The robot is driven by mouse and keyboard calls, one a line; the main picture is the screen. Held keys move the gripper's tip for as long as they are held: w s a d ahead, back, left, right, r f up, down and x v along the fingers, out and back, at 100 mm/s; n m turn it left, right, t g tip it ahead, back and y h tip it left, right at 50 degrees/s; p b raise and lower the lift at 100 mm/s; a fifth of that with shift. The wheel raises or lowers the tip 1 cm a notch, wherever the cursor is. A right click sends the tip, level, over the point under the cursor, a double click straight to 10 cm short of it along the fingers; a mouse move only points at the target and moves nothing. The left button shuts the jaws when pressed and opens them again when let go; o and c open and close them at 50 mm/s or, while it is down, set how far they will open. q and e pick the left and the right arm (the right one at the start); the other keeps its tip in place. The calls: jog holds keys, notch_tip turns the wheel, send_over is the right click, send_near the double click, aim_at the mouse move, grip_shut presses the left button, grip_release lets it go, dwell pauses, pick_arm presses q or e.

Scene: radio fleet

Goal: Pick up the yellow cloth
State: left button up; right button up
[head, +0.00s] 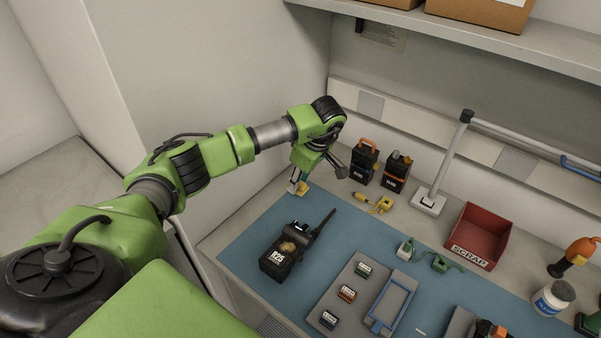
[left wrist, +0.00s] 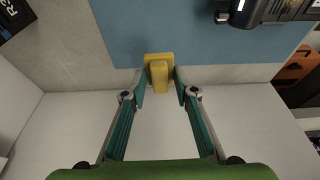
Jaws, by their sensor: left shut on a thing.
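The yellow cloth (left wrist: 159,72) is between the two fingertips of my left gripper (left wrist: 159,82) in the left wrist view. The gripper is shut on it, with one teal finger pad against each side. In the head view my left gripper (head: 298,184) points down at the back left corner of the blue mat (head: 245,240), and a small bit of the cloth (head: 304,188) shows at its fingertips. I cannot tell whether the cloth touches the surface. My right gripper is not in view.
A black radio (head: 279,258) lies on the mat close in front of the gripper. Two dark units (head: 364,165) stand behind, near a yellow tool (head: 380,204). A lamp post (head: 445,165), a red scrap bin (head: 481,232) and a grey tray (head: 340,293) are further right. A wall stands close at left.

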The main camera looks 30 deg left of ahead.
pick_arm(q)
jog(key=s+d+r+p, duration=0.2)
jog(key=s+r+p, duration=0.1)
jog(key=s, duration=0.2)
jog(key=s+d+r+p, duration=0.2)
jog(key=s+r+p, duration=0.1)
jog(key=s+p, duration=0.1)
jog(key=shift+s+d+r+p, duration=0.2)
jog(key=shift+s+d+p, duration=0.1)
jog(key=shift+s, duration=0.3)
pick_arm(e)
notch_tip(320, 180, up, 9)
pick_arm(q)
jog(key=shift+a, duration=0.1)
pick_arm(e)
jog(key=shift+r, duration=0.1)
pick_arm(q)
jog(key=o, duration=0.3)
jog(key=c, duration=0.4)
jog(key=shift+o, duration=0.2)
jog(key=shift+w, duration=0.1)
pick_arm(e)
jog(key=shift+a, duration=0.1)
